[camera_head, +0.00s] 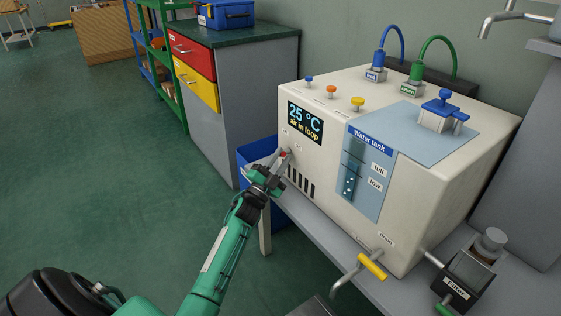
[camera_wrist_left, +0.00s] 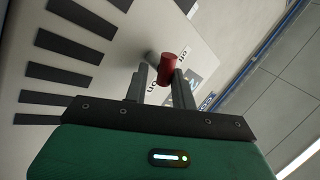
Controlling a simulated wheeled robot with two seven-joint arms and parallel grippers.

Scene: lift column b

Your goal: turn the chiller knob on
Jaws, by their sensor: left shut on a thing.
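The chiller (camera_head: 330,180) is a cream box on a grey bench, with a display reading "25 °C air in loop". Its red knob (camera_head: 283,154) is low on the left of the front face, below the display. My left gripper (camera_head: 279,160) reaches it from the lower left and is shut on it. In the left wrist view the red knob (camera_wrist_left: 166,69) sits between the two fingers (camera_wrist_left: 160,88); small labels beside it are partly hidden. My right gripper is in neither view.
Blue, orange and yellow small knobs (camera_head: 331,91) stand on the chiller's top. A yellow-handled drain valve (camera_head: 372,266) and a black filter (camera_head: 468,272) are at the lower right. A blue bin (camera_head: 258,152) is behind the gripper. The floor at left is clear.

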